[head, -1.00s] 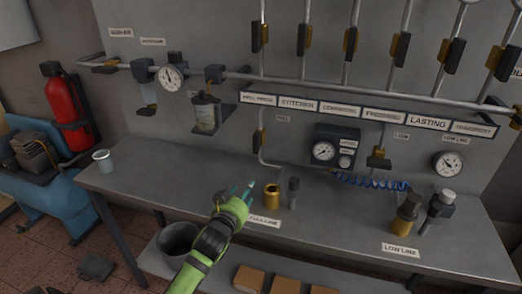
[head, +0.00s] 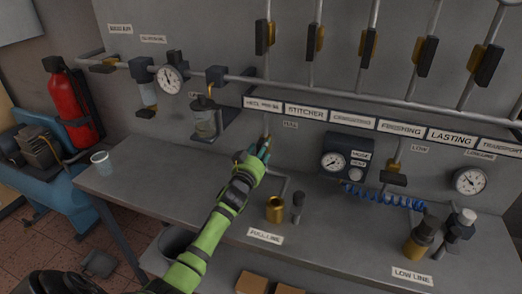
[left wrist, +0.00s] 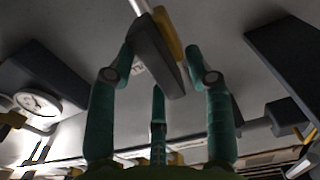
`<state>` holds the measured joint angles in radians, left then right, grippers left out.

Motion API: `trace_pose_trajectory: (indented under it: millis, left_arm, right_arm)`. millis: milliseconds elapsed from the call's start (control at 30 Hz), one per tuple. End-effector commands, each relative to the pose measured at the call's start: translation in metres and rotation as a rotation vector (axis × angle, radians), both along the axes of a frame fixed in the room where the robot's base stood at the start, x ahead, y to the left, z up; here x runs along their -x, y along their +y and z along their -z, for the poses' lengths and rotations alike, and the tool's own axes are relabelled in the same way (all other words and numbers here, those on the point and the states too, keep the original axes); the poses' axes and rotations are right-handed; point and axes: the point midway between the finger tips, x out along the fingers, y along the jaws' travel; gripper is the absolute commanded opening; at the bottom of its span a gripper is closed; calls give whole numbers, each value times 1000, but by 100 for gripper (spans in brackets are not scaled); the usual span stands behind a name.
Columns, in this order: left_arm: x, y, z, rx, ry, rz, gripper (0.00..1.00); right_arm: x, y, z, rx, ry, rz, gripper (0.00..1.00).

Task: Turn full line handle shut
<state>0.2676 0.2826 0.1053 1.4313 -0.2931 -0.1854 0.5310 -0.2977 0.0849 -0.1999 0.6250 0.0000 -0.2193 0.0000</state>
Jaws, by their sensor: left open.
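The full line valve is on the thin pipe below the header, beside the FULL label (head: 290,125). In the head view my left gripper (head: 265,150) covers most of it. In the left wrist view the dark handle (left wrist: 152,52) lies along the pipe, with the yellow valve body (left wrist: 168,33) beside it. My left gripper (left wrist: 160,62) is open, with teal fingers on either side of the handle and a third finger below. My right gripper is not in view.
A brass cup-like fitting (head: 275,209) and a small dark fitting (head: 298,207) stand on the bench (head: 140,188) below the arm. A gauge box (head: 346,158) is right of the gripper.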

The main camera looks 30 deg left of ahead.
Motion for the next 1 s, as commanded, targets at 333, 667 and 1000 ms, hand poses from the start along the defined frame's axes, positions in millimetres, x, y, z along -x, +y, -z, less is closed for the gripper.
trace_pose_trajectory:
  millis: [333,667,1000]
  left_arm:
    - [-2,0,0,0,1,0,36]
    - [-2,0,0,-4,2,0,0]
    - [-2,0,1,-117,28,0,0]
  right_arm:
    - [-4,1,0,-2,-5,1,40]
    - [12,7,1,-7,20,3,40]
    - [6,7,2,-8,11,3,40]
